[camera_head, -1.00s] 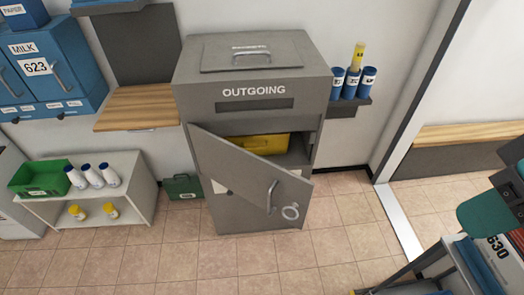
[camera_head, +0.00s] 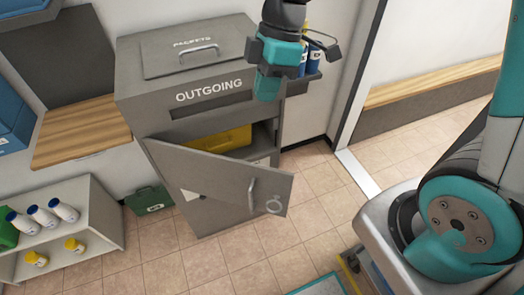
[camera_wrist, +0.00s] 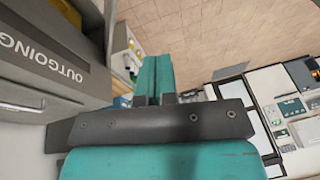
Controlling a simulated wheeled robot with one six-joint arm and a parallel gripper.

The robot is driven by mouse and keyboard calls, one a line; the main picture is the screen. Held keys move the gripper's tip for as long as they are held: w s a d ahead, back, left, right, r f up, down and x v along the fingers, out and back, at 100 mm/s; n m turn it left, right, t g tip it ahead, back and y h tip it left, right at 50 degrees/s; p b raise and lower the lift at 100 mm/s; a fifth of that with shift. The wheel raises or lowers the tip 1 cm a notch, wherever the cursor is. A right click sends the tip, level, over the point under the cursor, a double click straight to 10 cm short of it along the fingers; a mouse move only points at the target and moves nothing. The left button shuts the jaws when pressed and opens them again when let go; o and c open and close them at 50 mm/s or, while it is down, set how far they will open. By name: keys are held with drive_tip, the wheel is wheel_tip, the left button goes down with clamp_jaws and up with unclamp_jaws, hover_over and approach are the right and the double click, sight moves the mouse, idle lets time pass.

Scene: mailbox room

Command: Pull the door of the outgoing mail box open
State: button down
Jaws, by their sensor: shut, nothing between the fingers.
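The grey outgoing mail box (camera_head: 190,62) stands against the wall, its top lid with a handle closed. Its door (camera_head: 215,176) stands ajar, swung out toward the lower right. A yellow bin (camera_head: 218,139) shows inside behind the door. My gripper (camera_head: 266,96) hangs in front of the box's upper right corner, above the door and apart from its handle. In the wrist view its teal fingers (camera_wrist: 155,75) are together and empty, with the box's OUTGOING face (camera_wrist: 50,50) at the left.
A wooden shelf (camera_head: 80,135) and a white rack (camera_head: 90,214) with bottles stand left of the box. A green case (camera_head: 149,200) sits on the floor beside it. Blue bottles (camera_head: 315,58) stand on a ledge at the right. The tiled floor (camera_head: 230,262) in front is clear.

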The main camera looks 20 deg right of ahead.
drive_tip(key=w+d+f+n+g, duration=0.1)
drive_tip(key=w+d+f+n, duration=0.15)
drive_tip(key=f+n, duration=0.2)
drive_tip(key=w+d+f+n+p, duration=0.1)
drive_tip(key=w+d+f+n, duration=0.1)
drive_tip(key=w+f+n, duration=0.3)
drive_tip(key=w+d+f+n+g, duration=0.1)
drive_tip(key=w+d+f+n, duration=0.1)
drive_tip(key=f, duration=0.4)
drive_tip(key=s+a+r+p+x, duration=0.1)
drive_tip(key=s+p+x, duration=0.1)
drive_tip(key=p+x, duration=0.5)
drive_tip(key=shift+x, duration=2.45)
drive_tip(key=shift+s+a, duration=0.15)
